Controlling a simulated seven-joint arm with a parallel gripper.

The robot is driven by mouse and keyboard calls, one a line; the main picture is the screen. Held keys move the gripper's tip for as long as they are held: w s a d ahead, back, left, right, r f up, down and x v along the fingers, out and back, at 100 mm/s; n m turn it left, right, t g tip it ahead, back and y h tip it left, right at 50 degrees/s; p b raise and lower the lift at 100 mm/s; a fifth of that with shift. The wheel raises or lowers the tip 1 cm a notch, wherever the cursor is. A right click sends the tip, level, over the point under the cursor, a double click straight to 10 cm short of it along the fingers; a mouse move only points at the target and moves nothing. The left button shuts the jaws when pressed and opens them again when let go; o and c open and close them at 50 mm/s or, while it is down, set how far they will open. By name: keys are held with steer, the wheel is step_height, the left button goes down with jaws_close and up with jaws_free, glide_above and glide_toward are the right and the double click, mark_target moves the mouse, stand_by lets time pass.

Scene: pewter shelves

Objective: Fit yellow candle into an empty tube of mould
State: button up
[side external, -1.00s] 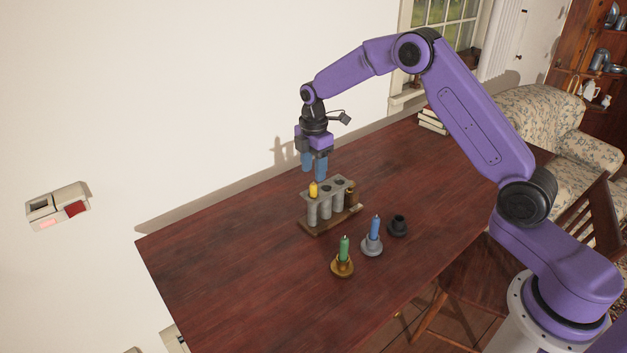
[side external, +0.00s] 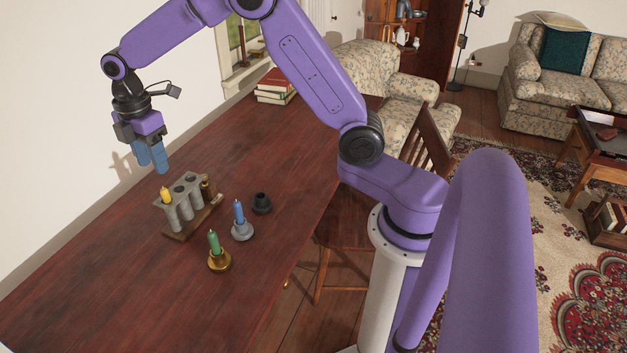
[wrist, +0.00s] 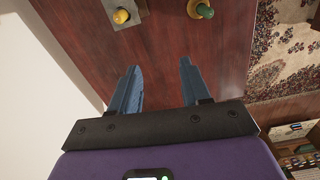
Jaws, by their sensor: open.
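The grey mould (side external: 184,209) is a row of upright tubes on a wooden base, standing on the table. The yellow candle (side external: 166,195) stands upright in its end tube nearest the camera, with its top sticking out. Middle tubes look dark and empty; a brownish thing (side external: 207,184) is at the far end. My gripper (side external: 152,168) is open and empty, fingers down, above and left of the candle in the side view. In the wrist view the yellow candle (wrist: 121,16) and part of the mould (wrist: 139,8) show at the top edge, beyond my open fingers (wrist: 158,72).
A green candle (side external: 213,242) stands in a brass holder (side external: 219,262), and a blue candle (side external: 239,212) in a grey holder (side external: 242,232). A dark holder (side external: 261,203) is empty. Books (side external: 276,86) lie at the table's back. The table's left part is clear.

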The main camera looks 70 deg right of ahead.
steer(key=s+a+r+m, duration=0.1)
steer(key=s+a+r, duration=0.2)
steer(key=s, duration=0.8)
steer(key=s+d+m, duration=0.1)
steer(key=s+d, duration=0.2)
steer(key=s, duration=0.9)
steer(key=s+d+f+m, duration=0.1)
steer(key=s+d+m, duration=0.1)
steer(key=s, duration=1.1)
steer(key=shift+d+f, duration=0.2)
steer(key=shift+d, duration=0.4)
